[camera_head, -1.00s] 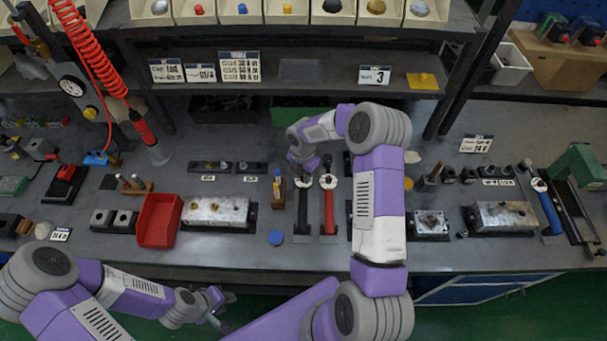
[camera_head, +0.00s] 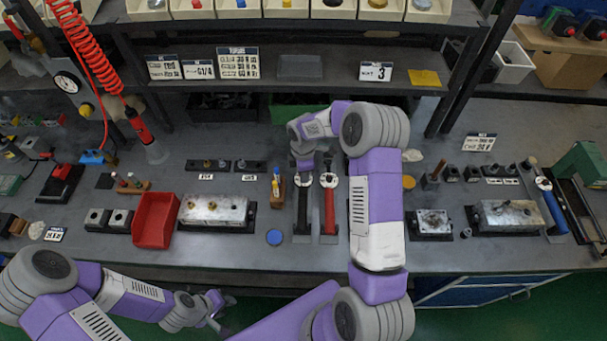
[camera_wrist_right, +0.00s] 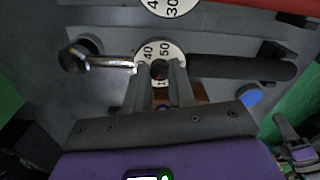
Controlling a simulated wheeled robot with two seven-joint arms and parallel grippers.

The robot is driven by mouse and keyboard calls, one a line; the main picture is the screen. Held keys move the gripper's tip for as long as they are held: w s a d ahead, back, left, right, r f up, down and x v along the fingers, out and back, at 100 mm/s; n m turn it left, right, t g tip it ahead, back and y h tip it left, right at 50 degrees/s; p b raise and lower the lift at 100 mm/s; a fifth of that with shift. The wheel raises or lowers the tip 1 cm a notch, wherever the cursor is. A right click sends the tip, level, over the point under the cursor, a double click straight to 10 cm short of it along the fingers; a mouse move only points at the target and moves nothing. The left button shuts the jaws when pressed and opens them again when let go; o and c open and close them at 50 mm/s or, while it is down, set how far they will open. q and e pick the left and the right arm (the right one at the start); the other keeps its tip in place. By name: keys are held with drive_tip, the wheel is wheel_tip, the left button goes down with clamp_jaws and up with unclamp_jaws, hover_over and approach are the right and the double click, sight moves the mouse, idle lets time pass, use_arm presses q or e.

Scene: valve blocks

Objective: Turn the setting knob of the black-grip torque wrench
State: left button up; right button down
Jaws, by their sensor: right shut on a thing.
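The black-grip torque wrench (camera_head: 303,212) lies on the bench with its grip toward the front edge. In the right wrist view its black grip (camera_wrist_right: 245,68) points right and its shiny head (camera_wrist_right: 80,60) left. My right gripper (camera_wrist_right: 160,80) is shut on the setting knob at the dial's centre; the fingers mostly hide the knob. In the head view my right gripper (camera_head: 304,165) is over that wrench's dial. My left gripper (camera_head: 222,309) is open and empty in front of the bench, away from the wrenches.
The red-grip torque wrench (camera_head: 329,208) lies close beside on the right; its dial (camera_wrist_right: 172,4) is at the wrist view's top edge. A screwdriver stand (camera_head: 277,190) is close on the left.

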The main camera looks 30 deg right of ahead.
drive_tip(key=m+b, duration=0.1)
drive_tip(key=m, duration=0.5)
drive_tip(key=shift+m+b, duration=0.3)
drive_tip(key=m, duration=0.4)
drive_tip(key=shift+m+b, duration=0.4)
drive_tip(key=shift+m, duration=0.3)
drive_tip(key=c, duration=0.9)
unclamp_jaws()
drive_tip(key=shift+c, duration=0.2)
drive_tip(key=shift+r, duration=0.1)
wheel_tip(320, 180, up, 7)
drive_tip(key=shift+d+r+p, duration=0.1)
drive_tip(key=shift+r+p, duration=0.1)
drive_tip(key=shift+p, duration=0.25)
